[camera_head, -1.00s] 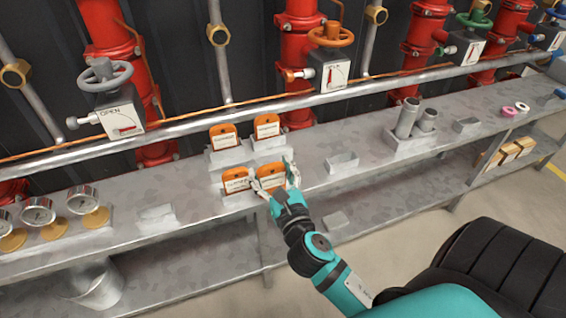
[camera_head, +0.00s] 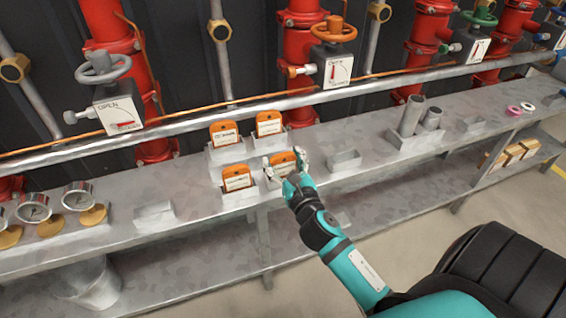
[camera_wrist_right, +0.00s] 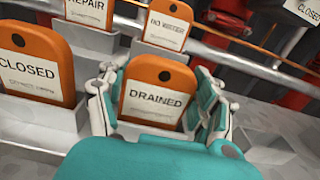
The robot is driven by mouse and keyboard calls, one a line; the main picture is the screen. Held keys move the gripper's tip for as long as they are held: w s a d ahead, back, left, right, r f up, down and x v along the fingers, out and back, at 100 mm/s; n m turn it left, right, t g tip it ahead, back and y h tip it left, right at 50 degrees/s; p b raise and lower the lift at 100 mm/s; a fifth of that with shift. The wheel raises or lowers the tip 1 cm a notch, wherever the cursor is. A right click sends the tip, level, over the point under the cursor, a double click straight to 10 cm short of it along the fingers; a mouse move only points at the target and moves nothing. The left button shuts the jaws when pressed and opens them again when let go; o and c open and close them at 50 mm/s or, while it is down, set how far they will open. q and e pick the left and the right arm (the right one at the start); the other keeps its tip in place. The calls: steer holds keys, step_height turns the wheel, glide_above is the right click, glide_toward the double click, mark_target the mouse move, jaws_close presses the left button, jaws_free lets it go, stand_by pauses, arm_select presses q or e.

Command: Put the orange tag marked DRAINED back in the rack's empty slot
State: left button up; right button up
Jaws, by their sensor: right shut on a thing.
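The orange tag marked DRAINED (camera_wrist_right: 157,92) is upright between the two fingers of my right gripper (camera_wrist_right: 158,80), which is shut on its side edges. In the head view the tag (camera_head: 281,163) shows at the front right of the grey rack (camera_head: 240,196), above the slot there. The fingers of the right gripper (camera_head: 284,160) cover part of that slot, and I cannot tell whether the tag's lower edge is inside it. The CLOSED tag (camera_wrist_right: 30,65) stands in the slot to the left. My left gripper is not in view.
The REPAIR tag (camera_wrist_right: 88,12) and the NO WATER tag (camera_wrist_right: 166,24) stand in the back slots. Empty grey holders (camera_head: 344,161) (camera_head: 154,216) flank the rack on the shelf.

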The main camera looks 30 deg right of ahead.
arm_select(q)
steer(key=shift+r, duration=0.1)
arm_select(e)
steer(key=o, duration=0.8)
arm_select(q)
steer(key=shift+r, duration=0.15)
arm_select(e)
steer(key=o, duration=0.4)
steer(key=shift+o, duration=0.2)
